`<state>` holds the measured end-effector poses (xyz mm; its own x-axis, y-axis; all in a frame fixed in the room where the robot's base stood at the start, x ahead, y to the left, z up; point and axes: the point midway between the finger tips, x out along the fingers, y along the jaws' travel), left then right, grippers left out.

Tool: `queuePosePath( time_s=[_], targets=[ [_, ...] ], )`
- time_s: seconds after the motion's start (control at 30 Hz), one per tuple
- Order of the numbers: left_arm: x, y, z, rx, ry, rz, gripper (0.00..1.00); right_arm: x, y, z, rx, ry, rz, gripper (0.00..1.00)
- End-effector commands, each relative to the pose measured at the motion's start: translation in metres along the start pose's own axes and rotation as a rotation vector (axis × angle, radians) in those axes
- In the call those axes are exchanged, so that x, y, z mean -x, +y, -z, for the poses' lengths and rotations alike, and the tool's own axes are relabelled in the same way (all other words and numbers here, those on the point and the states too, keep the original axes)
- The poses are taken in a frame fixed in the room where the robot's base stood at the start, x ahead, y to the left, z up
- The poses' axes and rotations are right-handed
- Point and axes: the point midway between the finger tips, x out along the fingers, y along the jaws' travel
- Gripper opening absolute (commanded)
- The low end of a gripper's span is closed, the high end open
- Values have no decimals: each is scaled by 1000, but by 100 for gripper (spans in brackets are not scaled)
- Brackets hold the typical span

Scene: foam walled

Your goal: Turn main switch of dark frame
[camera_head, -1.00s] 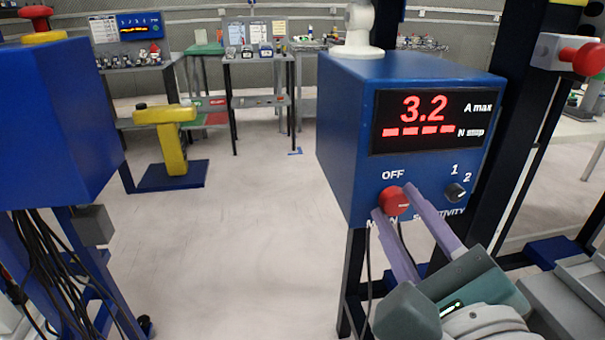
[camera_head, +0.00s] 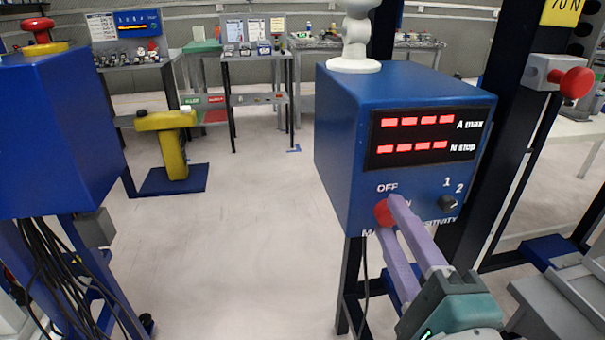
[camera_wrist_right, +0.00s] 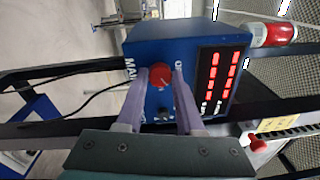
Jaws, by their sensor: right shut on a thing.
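The main switch is a red round knob (camera_head: 382,213) low on the front of a blue box (camera_head: 338,150), under the "OFF" label. The box is mounted on a dark frame (camera_head: 354,285). My right gripper (camera_head: 390,214) has its two purple fingers closed on the knob and hides part of it and the "MAIN" label. The right wrist view shows the red knob (camera_wrist_right: 160,76) between the fingertips. Two rows of red dashes are lit on the box's display (camera_head: 425,137). My left gripper is not in view.
A smaller black knob (camera_head: 448,202) sits right of the main switch. A red knob on a grey block (camera_head: 575,82) is at the far right. Another blue box (camera_head: 55,130) with hanging cables stands at left. The floor between the boxes is clear.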

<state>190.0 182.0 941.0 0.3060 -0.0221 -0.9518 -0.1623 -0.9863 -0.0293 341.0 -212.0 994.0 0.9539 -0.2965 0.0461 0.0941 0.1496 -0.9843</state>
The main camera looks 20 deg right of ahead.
Motion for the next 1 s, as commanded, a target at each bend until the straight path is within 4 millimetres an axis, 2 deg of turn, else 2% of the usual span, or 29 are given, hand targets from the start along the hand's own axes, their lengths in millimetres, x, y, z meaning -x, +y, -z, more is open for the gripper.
queuePosePath(
  time_s=[0.6, 1.0],
  targets=[
    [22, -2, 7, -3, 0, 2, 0, 0, -1, 1, 580, -32, 34, 0],
    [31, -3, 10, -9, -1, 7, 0, 0, 0, 2, 861, -49, 50, 0]
  ],
)
